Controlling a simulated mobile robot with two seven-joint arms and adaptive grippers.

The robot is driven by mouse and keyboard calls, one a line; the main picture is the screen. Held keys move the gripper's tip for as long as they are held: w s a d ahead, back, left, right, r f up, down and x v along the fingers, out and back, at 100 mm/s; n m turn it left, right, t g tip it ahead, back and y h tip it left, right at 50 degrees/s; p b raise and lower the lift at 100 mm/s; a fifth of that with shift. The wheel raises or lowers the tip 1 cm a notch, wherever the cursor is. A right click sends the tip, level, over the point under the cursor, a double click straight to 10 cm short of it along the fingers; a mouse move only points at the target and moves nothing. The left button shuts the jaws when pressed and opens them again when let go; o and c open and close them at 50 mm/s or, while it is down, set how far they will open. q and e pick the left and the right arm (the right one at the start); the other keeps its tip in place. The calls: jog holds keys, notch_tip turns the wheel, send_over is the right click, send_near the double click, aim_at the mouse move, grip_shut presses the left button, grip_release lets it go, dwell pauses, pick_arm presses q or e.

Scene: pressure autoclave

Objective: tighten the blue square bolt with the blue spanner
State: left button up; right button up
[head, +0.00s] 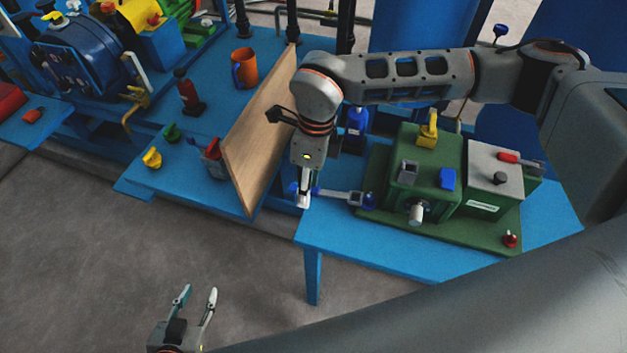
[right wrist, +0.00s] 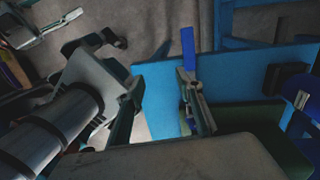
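The blue spanner (head: 333,193) lies roughly level at the left end of the right blue table, with blue showing at its handle and a grey shaft and jaw. My right gripper (head: 303,200) points down and is shut on its handle. Blue shows on both sides of the fingers in the right wrist view (right wrist: 188,48). My left gripper (head: 196,298) is open and empty above the floor.
The green machine (head: 410,190) carries a yellow handle (head: 428,130), a grey block and a blue block (head: 447,178). A wooden board (head: 255,130) stands upright left of my right gripper. An orange mug (head: 245,68) is behind it. The floor around my left gripper is clear.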

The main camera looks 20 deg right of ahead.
aim_at(319, 190)
jog(key=shift+t+h, duration=0.4)
jog(key=shift+h, duration=0.2)
jog(key=w+d, duration=0.3)
jog(key=shift+w+d+r, duration=0.15)
jog(key=shift+d+r, duration=0.1)
jog(key=shift+r, duration=0.15)
jog(key=shift+w+d+f, duration=0.15)
jog(key=shift+f, duration=0.1)
jog(key=shift+f+b, duration=0.3)
jog(key=shift+f, duration=3.3)
grip_shut()
